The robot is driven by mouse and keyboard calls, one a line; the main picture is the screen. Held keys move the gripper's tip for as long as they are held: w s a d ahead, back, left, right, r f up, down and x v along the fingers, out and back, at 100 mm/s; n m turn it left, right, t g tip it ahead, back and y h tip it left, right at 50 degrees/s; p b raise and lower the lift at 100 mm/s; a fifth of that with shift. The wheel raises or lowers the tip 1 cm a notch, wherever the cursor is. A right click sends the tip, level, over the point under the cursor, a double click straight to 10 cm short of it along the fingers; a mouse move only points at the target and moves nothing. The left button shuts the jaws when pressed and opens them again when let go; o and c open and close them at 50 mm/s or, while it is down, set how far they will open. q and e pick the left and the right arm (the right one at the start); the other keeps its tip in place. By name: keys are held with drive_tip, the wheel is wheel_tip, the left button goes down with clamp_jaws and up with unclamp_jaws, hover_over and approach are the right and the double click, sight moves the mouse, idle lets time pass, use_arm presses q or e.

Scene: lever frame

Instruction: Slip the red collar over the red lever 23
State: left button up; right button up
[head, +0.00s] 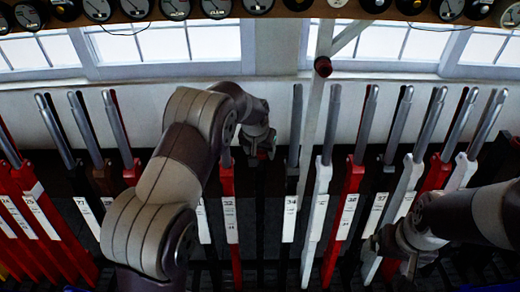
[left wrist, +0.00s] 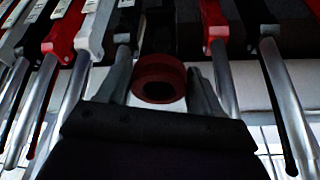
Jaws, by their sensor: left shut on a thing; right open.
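My left gripper (head: 258,145) is in front of the lever row, left of centre in the head view. In the left wrist view, its fingers (left wrist: 160,90) are shut on a red collar (left wrist: 158,70), a short ring whose dark hole faces the camera. The collar is hard to make out in the head view. It is held apart from the lever handles. I cannot tell which is lever 23. My right gripper (head: 405,248) is open at the lower right, close to the levers.
Steel-handled levers, red, white and black, stand closely side by side, with white number plates (head: 289,220). A white post (head: 314,110) and a dark red round piece (head: 323,66) are behind them. Windows line the wall; a shelf of round dials (head: 176,8) runs above.

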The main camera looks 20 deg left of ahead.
sight(258, 154)
use_arm(q)
drive_tip(key=shift+f, duration=0.1)
drive_tip(key=shift+f+b, duration=2.4)
drive_tip(key=shift+f, duration=0.95)
drive_tip(key=o, duration=1)
drive_tip(key=shift+o, duration=0.5)
drive_tip(key=p+v, duration=0.5)
drive_tip(key=v, duration=0.3)
drive_tip(key=shift+p, duration=0.4)
drive_tip(key=shift+s+r+p, duration=0.2)
drive_tip(key=shift+r+p, duration=0.1)
drive_tip(key=shift+r, duration=0.2)
